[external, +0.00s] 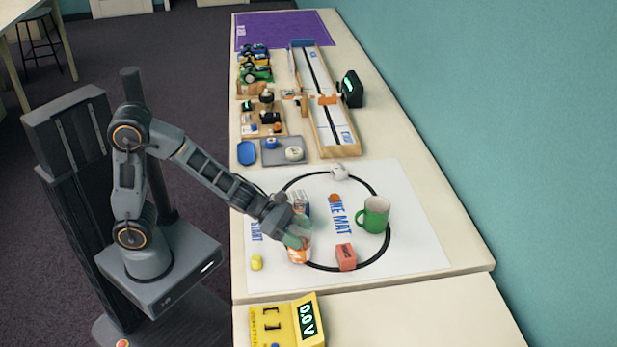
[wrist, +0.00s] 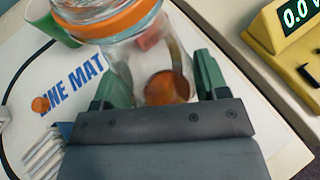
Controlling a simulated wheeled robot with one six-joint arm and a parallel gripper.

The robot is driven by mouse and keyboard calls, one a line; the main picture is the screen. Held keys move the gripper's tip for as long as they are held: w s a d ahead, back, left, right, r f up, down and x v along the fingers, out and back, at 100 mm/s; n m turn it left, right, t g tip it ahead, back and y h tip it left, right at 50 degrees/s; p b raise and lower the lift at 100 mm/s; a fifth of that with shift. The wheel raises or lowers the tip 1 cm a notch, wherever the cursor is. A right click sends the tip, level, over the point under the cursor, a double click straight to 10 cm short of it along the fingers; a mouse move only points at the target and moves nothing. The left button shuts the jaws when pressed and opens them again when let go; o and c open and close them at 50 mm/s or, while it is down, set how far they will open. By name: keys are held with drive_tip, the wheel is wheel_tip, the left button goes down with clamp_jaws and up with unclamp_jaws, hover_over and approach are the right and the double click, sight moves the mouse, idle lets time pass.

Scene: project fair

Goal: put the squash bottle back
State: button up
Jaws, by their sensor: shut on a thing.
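The squash bottle is clear with an orange band; in the wrist view the bottle (wrist: 135,60) stands between my green fingertips, with something orange showing in or through it. In the external view the bottle (external: 298,256) is partly hidden by my gripper (external: 297,236), at the left edge of the black ring on the white line mat (external: 420,250). My gripper (wrist: 158,88) is shut on the bottle, one finger on each side. I cannot tell whether its base touches the mat.
A green mug (external: 374,216), a red block (external: 345,257), a white object (external: 339,172) and a small orange disc (external: 334,199) are around the ring. A blue-and-white item (external: 301,199) is close behind my gripper. A yellow meter (external: 288,322) stands in front; wooden tracks (external: 325,100) lie beyond.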

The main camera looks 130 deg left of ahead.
drive_tip(key=shift+f, duration=0.2)
drive_tip(key=o, duration=1)
drive_tip(key=shift+r, duration=0.15)
drive_tip(key=shift+r, duration=0.25)
drive_tip(key=b+v, duration=0.3)
drive_tip(key=v, duration=0.9)
drive_tip(key=shift+f, duration=0.25)
